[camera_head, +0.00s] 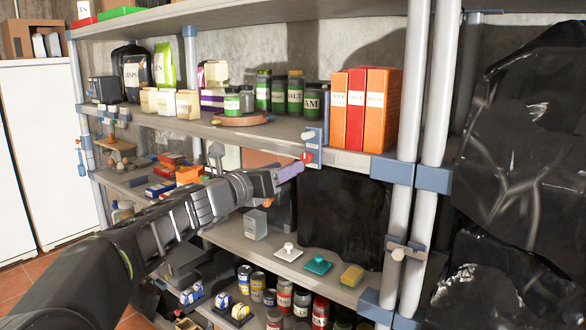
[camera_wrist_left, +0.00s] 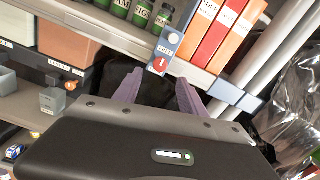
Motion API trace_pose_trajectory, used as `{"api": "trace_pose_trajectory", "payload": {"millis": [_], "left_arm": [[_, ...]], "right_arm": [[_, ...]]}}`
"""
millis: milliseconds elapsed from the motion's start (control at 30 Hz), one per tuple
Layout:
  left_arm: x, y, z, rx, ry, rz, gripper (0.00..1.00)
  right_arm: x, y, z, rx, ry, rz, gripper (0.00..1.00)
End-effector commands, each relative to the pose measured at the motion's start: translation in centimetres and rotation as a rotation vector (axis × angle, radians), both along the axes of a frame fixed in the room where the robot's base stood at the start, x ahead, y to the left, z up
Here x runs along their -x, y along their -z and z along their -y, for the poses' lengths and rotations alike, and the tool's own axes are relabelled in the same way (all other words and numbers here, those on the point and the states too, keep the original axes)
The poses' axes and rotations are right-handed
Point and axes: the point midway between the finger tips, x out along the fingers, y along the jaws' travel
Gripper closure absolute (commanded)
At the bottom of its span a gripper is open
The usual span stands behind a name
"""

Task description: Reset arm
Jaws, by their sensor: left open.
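My left arm (camera_head: 150,240) reaches in from the lower left in the head view. My left gripper (camera_head: 288,173) is at the shelf front, just left of and below a small blue-grey panel (camera_head: 313,150) on the shelf edge. In the left wrist view the two purple fingers of the gripper (camera_wrist_left: 158,92) stand apart with nothing seen held between them. The panel (camera_wrist_left: 166,50) lies just beyond the fingers there, with a pale round knob and a red round knob on it. Whether a finger touches the panel I cannot tell. My right gripper is not in view.
The upper shelf (camera_head: 250,133) holds jars (camera_head: 295,93) and orange and red boxes (camera_head: 367,108). The lower shelf (camera_head: 268,255) holds a yellow sponge (camera_head: 352,275) and teal-knobbed piece (camera_head: 318,265). Grey posts (camera_head: 432,130) and crumpled black plastic (camera_head: 520,150) stand right.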

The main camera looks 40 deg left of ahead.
Motion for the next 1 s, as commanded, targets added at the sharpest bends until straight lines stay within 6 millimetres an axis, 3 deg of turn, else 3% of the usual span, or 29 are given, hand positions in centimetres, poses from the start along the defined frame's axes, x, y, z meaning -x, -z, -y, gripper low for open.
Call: {"api": "trace_pose_trajectory", "payload": {"millis": [667, 833, 933, 967, 1000], "left_arm": [[0.6, 0.0, 0.0, -0.004, 0.000, -0.001, 0.51], [0.7, 0.4, -0.6, -0.120, -0.025, -0.018, 0.51], [0.7, 3.0, -1.7, -0.351, -0.066, -0.112, 0.51], [0.7, 4.5, -1.9, -0.451, -0.071, -0.162, 0.51], [0.4, 7.3, -1.8, -0.582, -0.059, -0.237, 0.51]], "right_arm": [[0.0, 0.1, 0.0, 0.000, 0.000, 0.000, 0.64], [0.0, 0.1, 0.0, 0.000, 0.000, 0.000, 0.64], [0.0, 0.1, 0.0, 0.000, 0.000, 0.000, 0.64], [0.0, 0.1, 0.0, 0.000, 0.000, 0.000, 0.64], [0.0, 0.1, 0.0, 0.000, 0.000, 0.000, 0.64]]}}
